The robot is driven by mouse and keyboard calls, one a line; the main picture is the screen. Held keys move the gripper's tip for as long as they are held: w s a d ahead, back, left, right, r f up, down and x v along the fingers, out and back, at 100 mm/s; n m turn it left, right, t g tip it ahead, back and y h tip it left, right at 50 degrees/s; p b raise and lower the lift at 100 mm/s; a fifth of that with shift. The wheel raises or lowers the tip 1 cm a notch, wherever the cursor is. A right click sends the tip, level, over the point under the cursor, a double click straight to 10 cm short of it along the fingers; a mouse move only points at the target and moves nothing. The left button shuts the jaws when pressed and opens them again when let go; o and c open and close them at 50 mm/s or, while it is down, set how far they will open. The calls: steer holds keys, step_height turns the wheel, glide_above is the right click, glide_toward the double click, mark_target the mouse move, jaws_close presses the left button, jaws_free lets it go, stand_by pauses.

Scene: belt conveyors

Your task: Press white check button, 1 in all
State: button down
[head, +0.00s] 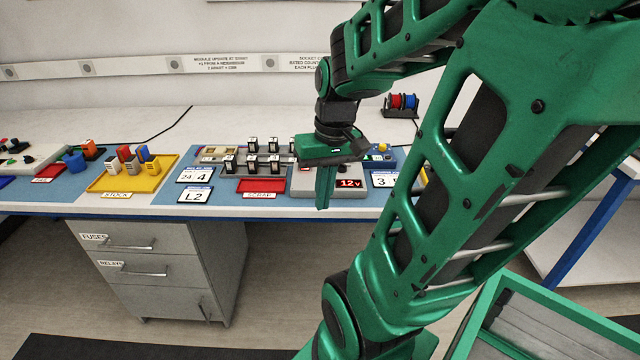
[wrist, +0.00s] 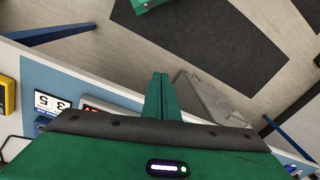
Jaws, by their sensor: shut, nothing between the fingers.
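I cannot make out a white check button in either view. A grey box with a red "12v" display (head: 350,184) stands at the front edge of the bench, and my gripper hides part of it. My gripper (head: 323,204) is green, points down and is shut and empty, in front of that box. In the wrist view the closed fingers (wrist: 160,78) stick out past the bench edge over the floor. A bit of the red display (wrist: 92,106) shows left of them, partly covered by the gripper body.
Left of the box lie a red scrap tray (head: 262,186), a rack with several black-and-white modules (head: 252,163), number cards (head: 195,195) and a yellow stock tray (head: 160,178). A card reading 3 (head: 383,180) lies right of it. Drawers (head: 150,245) stand below the bench.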

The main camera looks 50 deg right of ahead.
steer(key=w+d+t+y, duration=0.1)
steer(key=w+d+t, duration=0.3)
steer(key=w+d, duration=0.3)
steer(key=w+d+t+y, duration=0.1)
steer(key=w+d+t, duration=0.2)
steer(key=w+d, duration=0.4)
steer(key=d, duration=0.4)
steer(key=shift+d+t, duration=0.35)
steer(key=shift+t, duration=0.05)
steer(key=shift+f, duration=0.1)
steer(key=shift+s+f, duration=0.1)
steer(key=shift+f, duration=4.2)
steer(key=shift+f, duration=0.35)
